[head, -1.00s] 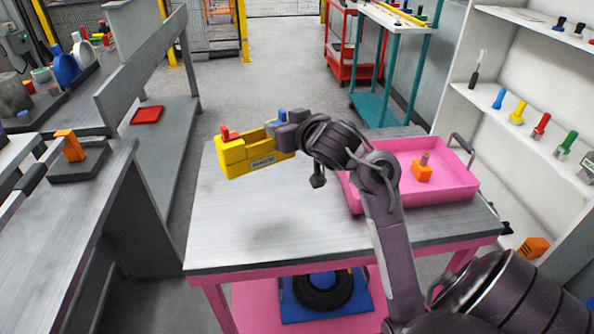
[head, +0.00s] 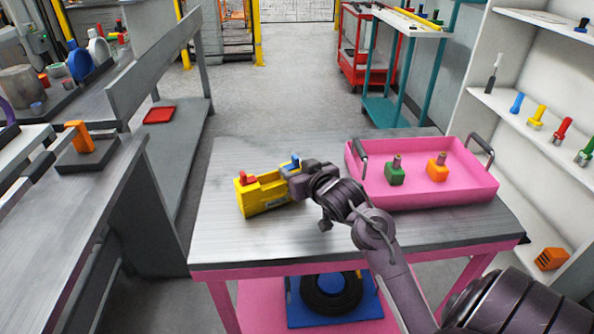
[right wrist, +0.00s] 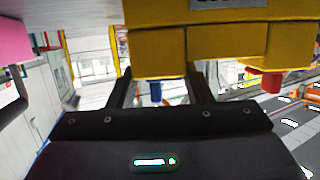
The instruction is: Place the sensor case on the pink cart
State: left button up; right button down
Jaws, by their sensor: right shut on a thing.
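The sensor case is a yellow box (head: 262,196) with a red part and a blue part at its top. It is over the left part of the grey top of the pink cart (head: 290,240). My right gripper (head: 293,181) is shut on the right end of the case. In the right wrist view the yellow case (right wrist: 220,48) fills the upper middle, beyond the dark fingers (right wrist: 162,88). The case looks upright and low over the cart top; I cannot tell whether it touches. My left gripper is not in view.
A pink tray (head: 466,196) with a green and an orange block stands on the cart's right side. A black ring on a blue tray (head: 303,314) sits on the lower shelf. Grey benches (head: 60,220) are at left, white shelves (head: 545,95) at right. The cart's front middle is clear.

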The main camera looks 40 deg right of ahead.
jog(key=shift+f, duration=0.15)
jog(key=c, duration=0.7)
grip_release()
jog(key=shift+r, duration=0.25)
jog(key=v, duration=1.2)
jog(key=shift+s+a, duration=0.1)
